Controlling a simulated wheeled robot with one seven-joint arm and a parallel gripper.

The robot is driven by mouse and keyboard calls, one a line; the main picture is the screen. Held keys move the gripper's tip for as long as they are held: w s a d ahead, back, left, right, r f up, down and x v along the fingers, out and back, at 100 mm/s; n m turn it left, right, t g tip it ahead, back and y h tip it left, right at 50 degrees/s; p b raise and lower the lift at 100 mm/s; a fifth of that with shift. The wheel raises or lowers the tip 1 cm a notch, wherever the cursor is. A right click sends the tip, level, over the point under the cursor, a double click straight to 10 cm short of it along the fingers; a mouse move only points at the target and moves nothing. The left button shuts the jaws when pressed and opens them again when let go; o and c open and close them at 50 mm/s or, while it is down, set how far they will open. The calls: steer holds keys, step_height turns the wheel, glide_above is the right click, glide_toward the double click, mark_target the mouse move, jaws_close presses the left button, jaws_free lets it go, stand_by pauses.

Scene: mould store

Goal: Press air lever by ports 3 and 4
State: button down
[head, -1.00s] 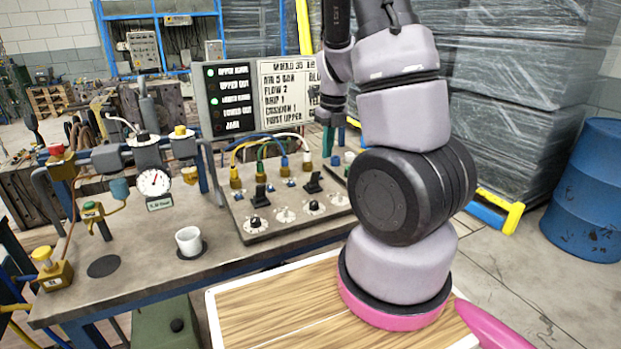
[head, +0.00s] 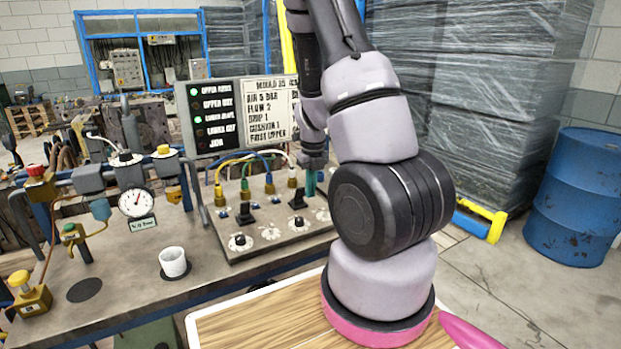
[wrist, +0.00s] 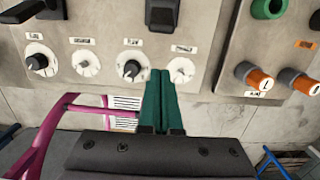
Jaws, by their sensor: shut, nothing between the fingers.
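The valve panel (head: 270,238) lies on the bench with hoses running into brass ports along its back. The air lever by ports 3 and 4 (head: 297,199) is the right one of two black levers. A dark lever pad (wrist: 162,14), seemingly the same one, shows at the top of the wrist view. My gripper (head: 310,188) has green fingers, shut and empty, just right of this lever in the head view. In the wrist view the fingertips (wrist: 160,72) appear below the lever pad, between two knobs; contact with the panel cannot be told.
The other black lever (head: 246,214) stands to the left. Knobs (wrist: 132,70) line the panel's front. Orange-ended fittings (wrist: 258,80) are right of the fingers. A display board (head: 240,115) stands behind; a white cup (head: 174,262) and gauge (head: 136,203) are left.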

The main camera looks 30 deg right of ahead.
mark_target(299, 196)
steer(key=f, duration=0.4)
steer(key=shift+w, duration=0.2)
steer(key=shift+w+a+r, duration=0.1)
steer(key=shift+w+r, duration=0.25)
steer(key=shift+w, duration=0.2)
steer(key=shift+w+r, duration=0.3)
steer(key=shift+w, duration=0.25)
steer(key=shift+w+r, duration=0.35)
steer(key=shift+w, duration=0.35)
steer(key=shift+w, duration=0.1)
